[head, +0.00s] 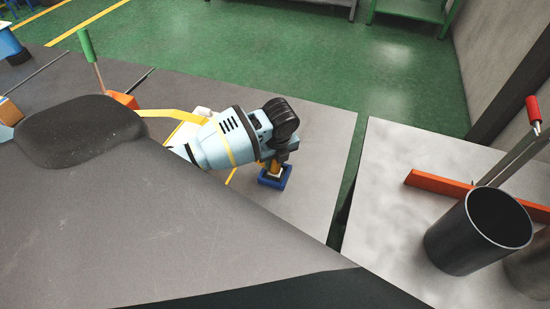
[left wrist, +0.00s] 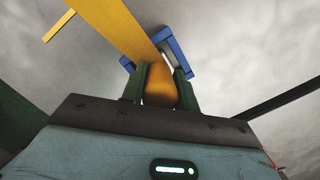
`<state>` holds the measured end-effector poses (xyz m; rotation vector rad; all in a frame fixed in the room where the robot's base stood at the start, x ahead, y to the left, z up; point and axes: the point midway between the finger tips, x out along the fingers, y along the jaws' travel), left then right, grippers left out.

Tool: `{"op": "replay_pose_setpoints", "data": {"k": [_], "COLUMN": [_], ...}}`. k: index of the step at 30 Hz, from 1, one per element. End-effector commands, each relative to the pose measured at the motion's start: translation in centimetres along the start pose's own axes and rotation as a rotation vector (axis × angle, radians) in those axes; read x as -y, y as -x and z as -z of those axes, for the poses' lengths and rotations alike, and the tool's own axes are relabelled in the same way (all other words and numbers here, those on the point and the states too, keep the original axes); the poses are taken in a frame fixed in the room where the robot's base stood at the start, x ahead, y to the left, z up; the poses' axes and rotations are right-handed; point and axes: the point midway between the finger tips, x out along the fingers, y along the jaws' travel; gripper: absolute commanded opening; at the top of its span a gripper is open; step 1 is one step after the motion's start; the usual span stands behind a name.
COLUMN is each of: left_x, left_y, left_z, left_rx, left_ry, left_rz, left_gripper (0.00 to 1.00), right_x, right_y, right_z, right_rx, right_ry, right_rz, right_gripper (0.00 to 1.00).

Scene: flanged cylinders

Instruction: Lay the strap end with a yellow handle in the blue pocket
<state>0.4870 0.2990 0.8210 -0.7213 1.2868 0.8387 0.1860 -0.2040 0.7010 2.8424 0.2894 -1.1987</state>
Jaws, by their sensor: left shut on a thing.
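My left gripper (head: 276,163) points down over the blue pocket (head: 276,183), a small blue square frame on the grey table. In the left wrist view the gripper (left wrist: 160,88) is shut on the yellow handle (left wrist: 159,84), which sits between its dark green fingers. The yellow strap (left wrist: 112,24) runs from the handle to the upper left. The blue pocket (left wrist: 176,50) shows just beyond the handle, partly hidden by fingers and strap. I cannot tell whether the handle is inside the pocket or just above it. My right gripper is not in view.
A dark rounded lump (head: 80,132) lies at the left, near the strap (head: 165,113) and a green-handled tool (head: 87,48). Across a gap, a pale table (head: 390,220) holds a dark open cylinder (head: 478,232) and an orange bar (head: 445,187).

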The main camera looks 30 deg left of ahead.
Motion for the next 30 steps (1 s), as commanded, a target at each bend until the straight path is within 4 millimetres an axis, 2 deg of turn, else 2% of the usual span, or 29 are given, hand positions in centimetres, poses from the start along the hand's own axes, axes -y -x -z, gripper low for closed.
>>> {"op": "replay_pose_setpoints", "data": {"k": [5,6,12,21,26,30], "left_x": [0.1,0.1,0.0,0.0,0.1,0.2], "left_y": [-0.1,-0.1,-0.1,-0.1,1.9,4.3], "left_z": [0.0,0.0,0.0,0.0,-0.1,-0.1], "left_rx": [0.001,0.001,0.001,0.000,0.002,0.004], "left_ry": [0.000,0.000,0.000,0.000,-0.001,-0.001], "left_rz": [0.002,0.002,0.001,0.000,0.005,0.007], "left_gripper": [0.00,0.31,0.56,0.56,0.56,0.56], "right_x": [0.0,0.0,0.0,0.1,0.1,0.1], "right_y": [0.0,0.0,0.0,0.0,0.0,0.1], "right_z": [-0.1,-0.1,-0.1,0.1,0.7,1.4], "right_rx": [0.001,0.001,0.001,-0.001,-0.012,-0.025], "right_ry": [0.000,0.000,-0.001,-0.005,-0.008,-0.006], "right_rz": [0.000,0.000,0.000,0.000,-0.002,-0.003], "right_gripper": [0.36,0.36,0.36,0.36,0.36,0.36]}}
